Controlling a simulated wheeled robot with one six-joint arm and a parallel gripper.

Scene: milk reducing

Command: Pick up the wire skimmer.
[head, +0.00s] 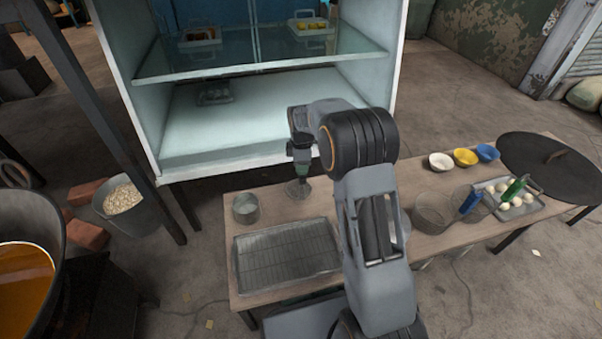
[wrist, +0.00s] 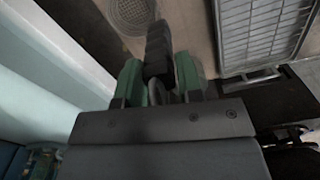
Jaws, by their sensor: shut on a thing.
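In the wrist view the mesh head (wrist: 130,12) is at the top edge, partly cut off. Its dark handle stands up between the green fingers of my gripper (wrist: 160,78), which is shut on it. My gripper hides part of the handle. I cannot tell whether the mesh head touches the table.
A glass-shelved cabinet (head: 222,140) rises behind the table. Bowls (head: 441,161), baskets (head: 436,212) and a tray of eggs (head: 533,208) are to the right.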

